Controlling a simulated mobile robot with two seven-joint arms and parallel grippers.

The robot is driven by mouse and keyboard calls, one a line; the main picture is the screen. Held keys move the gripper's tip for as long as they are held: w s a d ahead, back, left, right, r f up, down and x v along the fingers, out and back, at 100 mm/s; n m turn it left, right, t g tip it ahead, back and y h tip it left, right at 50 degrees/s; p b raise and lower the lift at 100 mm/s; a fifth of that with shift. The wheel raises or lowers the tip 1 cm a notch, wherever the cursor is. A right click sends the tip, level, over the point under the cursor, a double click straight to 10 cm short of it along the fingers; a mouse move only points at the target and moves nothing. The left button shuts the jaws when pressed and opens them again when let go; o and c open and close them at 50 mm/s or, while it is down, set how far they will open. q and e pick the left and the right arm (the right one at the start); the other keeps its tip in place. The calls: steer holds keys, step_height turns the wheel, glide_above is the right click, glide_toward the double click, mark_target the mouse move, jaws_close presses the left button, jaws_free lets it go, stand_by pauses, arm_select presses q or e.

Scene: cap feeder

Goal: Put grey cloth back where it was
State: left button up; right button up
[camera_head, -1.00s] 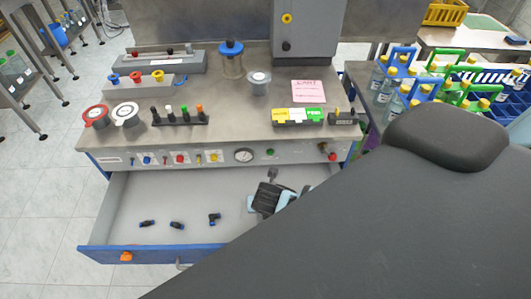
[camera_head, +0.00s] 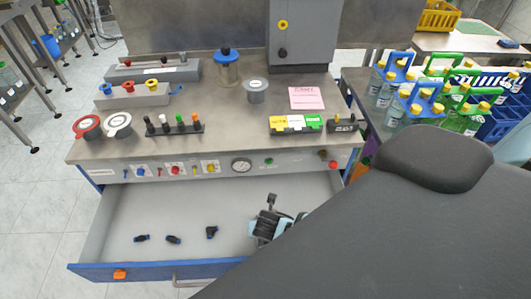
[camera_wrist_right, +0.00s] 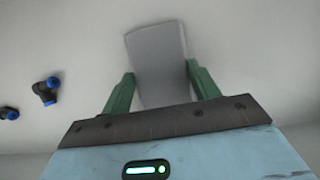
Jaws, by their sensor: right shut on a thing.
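The grey cloth (camera_wrist_right: 158,65) shows in the right wrist view as a flat, pale grey piece between the two green fingers of my right gripper (camera_wrist_right: 160,92). The gripper is shut on it. Pale drawer floor shows behind it. In the head view my right gripper (camera_head: 270,207) is over the right part of the open drawer (camera_head: 180,215), partly hidden behind my own dark arm. I cannot clearly make out the cloth there, nor tell whether it touches the drawer floor. My left gripper is not in view.
Several black and blue fittings (camera_head: 173,239) lie at the drawer's front left. The drawer's middle is clear. The worktop (camera_head: 220,125) above holds red and white lidded pots, a cap rack (camera_head: 173,126), coloured label blocks (camera_head: 295,123) and a pink note (camera_head: 306,98). Bottle carriers (camera_head: 415,100) stand at right.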

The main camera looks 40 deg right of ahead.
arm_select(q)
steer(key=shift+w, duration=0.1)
arm_select(e)
steer(key=shift+f, duration=0.15)
steer(key=o, duration=0.9)
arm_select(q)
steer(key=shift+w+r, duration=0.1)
arm_select(e)
steer(key=shift+o, duration=0.2)
steer(key=shift+r, duration=0.45)
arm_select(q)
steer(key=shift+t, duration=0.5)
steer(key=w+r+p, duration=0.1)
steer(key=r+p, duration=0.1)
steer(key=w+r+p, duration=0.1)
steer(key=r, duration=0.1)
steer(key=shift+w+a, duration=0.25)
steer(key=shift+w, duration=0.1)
arm_select(e)
steer(key=v, duration=1.1)
steer(key=shift+r, duration=0.2)
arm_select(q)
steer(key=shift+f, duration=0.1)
arm_select(e)
steer(key=shift+s+a, duration=0.1)
